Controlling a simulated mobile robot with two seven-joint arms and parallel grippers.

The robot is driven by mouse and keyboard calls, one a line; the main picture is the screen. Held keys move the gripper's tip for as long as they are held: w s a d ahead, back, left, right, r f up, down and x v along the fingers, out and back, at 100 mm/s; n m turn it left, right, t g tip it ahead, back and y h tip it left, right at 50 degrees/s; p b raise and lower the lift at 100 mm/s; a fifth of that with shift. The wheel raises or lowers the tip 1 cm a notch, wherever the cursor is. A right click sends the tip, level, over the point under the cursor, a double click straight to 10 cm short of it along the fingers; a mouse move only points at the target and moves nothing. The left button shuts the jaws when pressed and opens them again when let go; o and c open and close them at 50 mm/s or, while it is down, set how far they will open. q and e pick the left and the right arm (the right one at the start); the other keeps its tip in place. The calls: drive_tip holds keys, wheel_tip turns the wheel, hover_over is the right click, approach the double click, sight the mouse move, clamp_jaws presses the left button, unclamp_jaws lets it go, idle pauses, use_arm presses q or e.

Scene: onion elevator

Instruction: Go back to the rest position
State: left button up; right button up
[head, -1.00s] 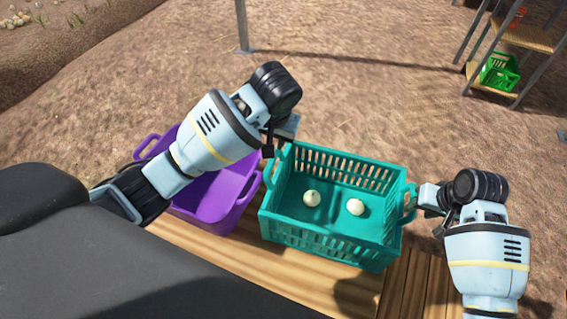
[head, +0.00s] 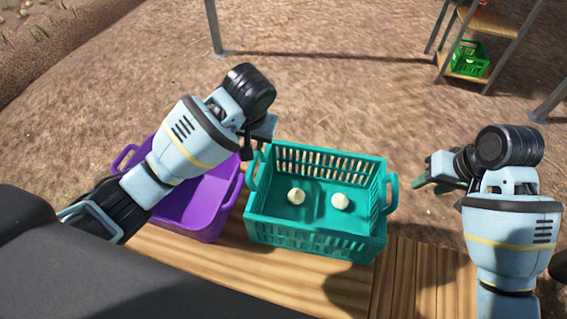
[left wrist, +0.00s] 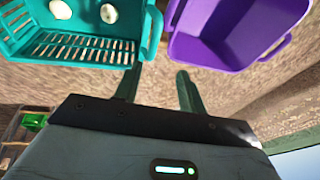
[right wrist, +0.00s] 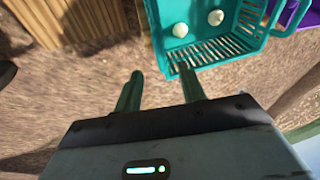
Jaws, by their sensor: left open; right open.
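My left gripper (left wrist: 157,85) is open and empty in the left wrist view. In the head view the left arm reaches over the purple crate, its gripper partly hidden near the teal crate's left handle. My right gripper (head: 418,178) is open and empty, right of the teal crate and apart from it. Its two fingers also show apart in the right wrist view (right wrist: 160,85). The teal crate (head: 317,238) stands upright on the wooden surface with two pale onions (head: 296,196) (head: 340,201) inside.
A purple crate (head: 198,225) stands left of the teal one, partly behind my left arm. Both are on a wooden plank surface (head: 410,265). A metal-legged shelf with a green crate (head: 468,57) stands at the back right. Bare soil lies between.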

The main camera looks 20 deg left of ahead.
idle(0.3)
use_arm(q)
drive_tip(key=s+d+f+m+t+h+p, duration=0.1)
drive_tip(key=s+d+f+h+p, duration=0.15)
drive_tip(key=s+f, duration=0.45)
drive_tip(key=s+d+f+m+t+h+p, duration=0.1)
drive_tip(key=s+d+f+h+p, duration=0.1)
drive_tip(key=s+d+f, duration=0.35)
use_arm(e)
drive_tip(key=s+f+t, duration=0.3)
drive_tip(key=s+f, duration=1.1)
use_arm(q)
drive_tip(key=s+a+t+p, duration=0.2)
drive_tip(key=s+a, duration=0.1)
drive_tip(key=s, duration=0.9)
drive_tip(key=s+a+m+t+p, duration=0.1)
drive_tip(key=s+a+t+p, duration=0.1)
drive_tip(key=s, duration=1)
drive_tip(key=shift+s+a+r+p, duration=0.25)
drive_tip(key=shift+a+r+p, duration=0.1)
drive_tip(key=shift+a+p, duration=0.3)
use_arm(e)
drive_tip(key=s+r+t, duration=0.2)
drive_tip(key=s+t, duration=0.1)
drive_tip(key=s, duration=2)
drive_tip(key=shift+d+n, duration=0.4)
use_arm(q)
drive_tip(key=shift+d, duration=0.1)
use_arm(e)
drive_tip(key=shift+r, duration=0.1)
